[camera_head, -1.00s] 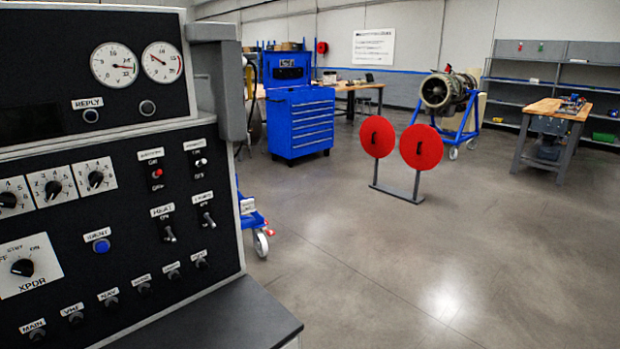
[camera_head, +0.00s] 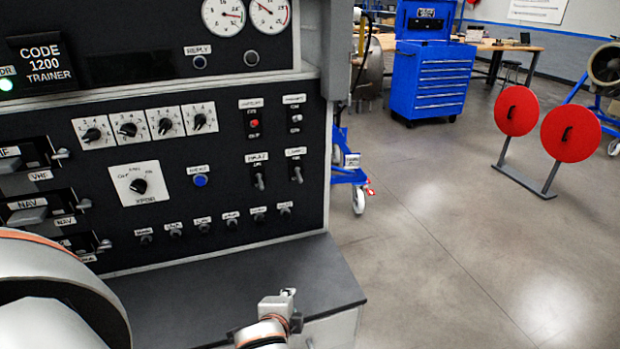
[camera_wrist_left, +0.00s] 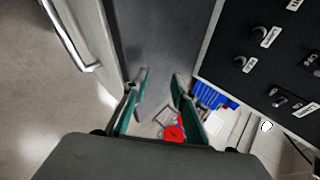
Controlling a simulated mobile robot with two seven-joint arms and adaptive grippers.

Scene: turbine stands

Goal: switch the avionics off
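A black avionics panel (camera_head: 225,160) stands at the left in the head view. It carries a red-tipped switch (camera_head: 254,123), a pale-tipped switch (camera_head: 295,119) and two grey toggles (camera_head: 259,181) (camera_head: 297,174) below them, near its right side. Their labels are too blurred to tell which one is the avionics switch, and I cannot tell their positions. In the left wrist view my left gripper (camera_wrist_left: 160,80) is open and empty, with the panel (camera_wrist_left: 250,50) to its right, apart from the fingers. I cannot make out my right gripper in either view.
A dark ledge (camera_head: 230,280) runs below the panel. Rotary knobs, a blue button (camera_head: 200,181) and a row of small knobs share the panel. A blue tool chest (camera_head: 430,85) and red discs (camera_head: 570,132) stand beyond.

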